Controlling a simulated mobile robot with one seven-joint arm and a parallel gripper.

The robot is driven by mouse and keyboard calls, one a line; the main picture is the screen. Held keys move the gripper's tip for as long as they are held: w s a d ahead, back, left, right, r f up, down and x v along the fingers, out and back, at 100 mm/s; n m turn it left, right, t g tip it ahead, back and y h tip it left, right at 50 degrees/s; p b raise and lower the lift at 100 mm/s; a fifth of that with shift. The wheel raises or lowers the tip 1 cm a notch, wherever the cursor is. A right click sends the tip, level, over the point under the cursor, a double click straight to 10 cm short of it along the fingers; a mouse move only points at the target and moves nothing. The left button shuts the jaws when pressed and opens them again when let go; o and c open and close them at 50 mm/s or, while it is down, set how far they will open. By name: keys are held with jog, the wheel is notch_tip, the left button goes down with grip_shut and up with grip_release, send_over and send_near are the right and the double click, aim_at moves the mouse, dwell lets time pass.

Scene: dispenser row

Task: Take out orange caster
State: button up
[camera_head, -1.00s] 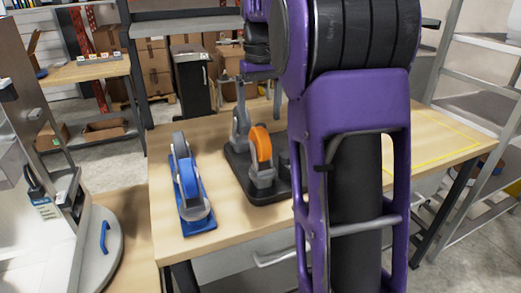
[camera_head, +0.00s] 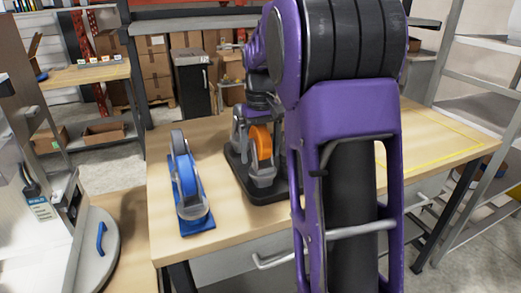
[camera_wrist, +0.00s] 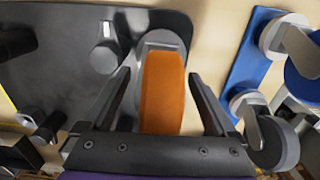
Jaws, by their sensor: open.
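The orange caster (camera_head: 261,147) has an orange wheel in a grey fork and stands on a black base plate (camera_head: 268,194) on the table. In the wrist view the orange caster (camera_wrist: 162,92) lies between the two fingers of my gripper (camera_wrist: 163,85). The fingers are open, one on each side of the wheel, and look apart from it. In the head view my arm hides the gripper's fingertips and the right part of the black base plate. The wrist view shows short grey pegs on the black base plate (camera_wrist: 60,45).
A blue tray (camera_head: 196,222) with a blue-wheeled caster (camera_head: 189,182) stands to the left. In the wrist view the blue tray (camera_wrist: 245,70) and its casters are close to the right finger. A yellow outlined area (camera_head: 440,133) on the table's right looks bare.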

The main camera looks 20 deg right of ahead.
aim_at(260, 127)
grip_shut()
jog(key=shift+r, duration=0.25)
jog(key=shift+r+p, duration=1.85)
jog(key=shift+p, duration=0.15)
jog(key=shift+r, duration=0.1)
jog(key=shift+r+p, duration=2.35)
jog(key=shift+r, duration=0.15)
jog(key=shift+f, duration=0.1)
